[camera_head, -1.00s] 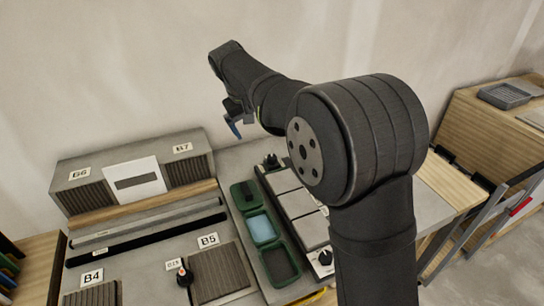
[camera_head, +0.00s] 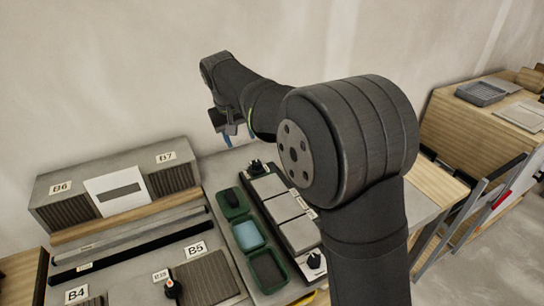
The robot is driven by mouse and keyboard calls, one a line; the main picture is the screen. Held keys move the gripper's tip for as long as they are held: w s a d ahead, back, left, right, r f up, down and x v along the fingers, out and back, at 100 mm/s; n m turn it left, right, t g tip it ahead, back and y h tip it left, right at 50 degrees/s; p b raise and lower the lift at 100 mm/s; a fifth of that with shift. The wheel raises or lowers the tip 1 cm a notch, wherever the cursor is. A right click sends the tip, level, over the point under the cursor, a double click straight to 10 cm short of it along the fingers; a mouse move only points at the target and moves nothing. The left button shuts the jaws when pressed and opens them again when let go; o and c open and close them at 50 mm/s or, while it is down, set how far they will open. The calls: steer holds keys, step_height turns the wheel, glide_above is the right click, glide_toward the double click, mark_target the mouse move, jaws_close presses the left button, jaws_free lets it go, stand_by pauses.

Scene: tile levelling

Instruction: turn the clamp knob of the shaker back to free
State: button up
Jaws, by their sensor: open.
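A long black-edged unit with pale square plates (camera_head: 290,213) lies on the bench in the middle, partly hidden by my arm; it looks like the shaker. A black knob (camera_head: 314,261) on a white base sits at its near end. Another black knob-like part (camera_head: 256,167) stands at its far end. I cannot tell which is the clamp knob or how it is set. My gripper (camera_head: 229,133) is open and empty, above the back of the bench, well apart from both knobs. Its blue fingertips are small in view.
Grey ribbed blocks labelled B6 and B7 (camera_head: 174,180) stand at the back left. Another black knob (camera_head: 173,289) is by the B5 label. A wooden bench (camera_head: 478,130) stands at the right.

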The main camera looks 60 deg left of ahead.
mark_target(257, 163)
steer(key=w+d+f+m+g+y, duration=0.1)
steer(key=d+f+m+g+y, duration=0.1)
steer(key=m, duration=0.4)
steer(key=w+d+f+m+g+y, duration=0.1)
steer(key=d+f+m+g+y, duration=0.1)
steer(key=m, duration=0.4)
steer(key=w+d+f+m+g+y, duration=0.1)
steer(key=d+f+m+g, duration=0.2)
steer(key=m+g, duration=0.3)
steer(key=shift+w+f+m+y, duration=0.3)
steer(key=shift+f+m+y, duration=0.1)
steer(key=shift+f+m, duration=0.25)
steer(key=w+d+f+m+t+y, duration=0.1)
steer(key=w+d+m+t+y, duration=0.3)
steer(key=w+m, duration=0.65)
steer(key=shift+m+g+y, duration=0.5)
steer(key=shift+m+g, duration=0.1)
steer(key=x, duration=1.2)
steer(key=s+x, duration=0.1)
steer(key=x, duration=0.6)
steer(key=shift+s+d+r, duration=0.1)
steer(key=shift+d+r, duration=0.05)
steer(key=shift+r, duration=0.15)
steer(key=c, duration=1)
